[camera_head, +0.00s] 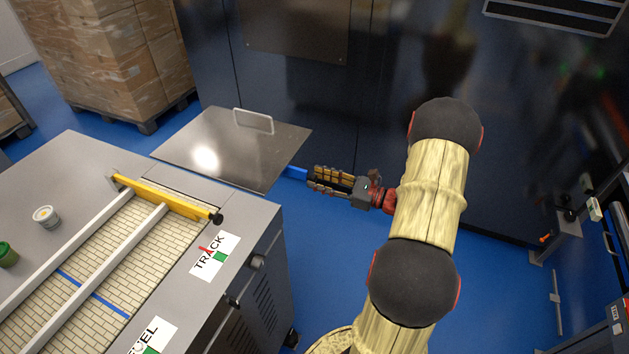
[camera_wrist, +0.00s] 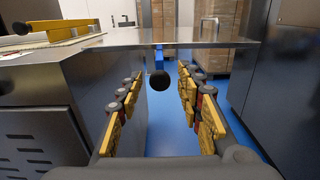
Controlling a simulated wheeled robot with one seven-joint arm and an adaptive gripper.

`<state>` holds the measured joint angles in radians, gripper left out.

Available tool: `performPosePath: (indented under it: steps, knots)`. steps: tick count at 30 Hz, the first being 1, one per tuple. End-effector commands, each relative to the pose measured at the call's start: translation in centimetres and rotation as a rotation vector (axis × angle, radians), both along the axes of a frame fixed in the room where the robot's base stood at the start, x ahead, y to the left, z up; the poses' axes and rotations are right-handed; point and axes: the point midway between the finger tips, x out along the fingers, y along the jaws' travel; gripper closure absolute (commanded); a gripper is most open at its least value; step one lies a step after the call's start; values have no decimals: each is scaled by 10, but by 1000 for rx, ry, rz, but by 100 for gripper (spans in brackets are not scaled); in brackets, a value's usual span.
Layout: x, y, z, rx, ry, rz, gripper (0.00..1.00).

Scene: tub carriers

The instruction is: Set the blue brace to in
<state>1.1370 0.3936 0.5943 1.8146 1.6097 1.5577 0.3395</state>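The blue brace (camera_head: 296,173) shows as a short bright blue piece at the right edge of the flat metal leaf (camera_head: 225,150). It also shows in the wrist view (camera_wrist: 158,57), below the leaf's edge, with a round black knob (camera_wrist: 159,80) in front of it. The rest of the brace is hidden under the leaf. My gripper (camera_head: 314,180) is open just right of the brace and points at it. In the wrist view the knob appears between the spread yellow-padded fingers, with a visible gap on each side. How deep it lies between them I cannot tell.
A grey bench (camera_head: 240,215) with a yellow bar (camera_head: 165,197) and brick-patterned bed stands at left. The leaf extends from its far end and carries a pale handle (camera_head: 253,121). Dark cabinets stand behind. Wrapped cartons (camera_head: 125,60) are at back left. Blue floor is clear below my arm.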

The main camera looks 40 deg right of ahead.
Motion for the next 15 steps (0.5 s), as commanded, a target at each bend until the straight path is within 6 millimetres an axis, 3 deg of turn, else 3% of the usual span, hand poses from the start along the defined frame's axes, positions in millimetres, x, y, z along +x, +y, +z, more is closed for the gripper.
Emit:
performPosePath:
  steps: [6, 15]
  knots:
    - [16, 6, 0, 0, 0, 0, 64]
    - [17, 7, 0, 0, 0, -1, 65]
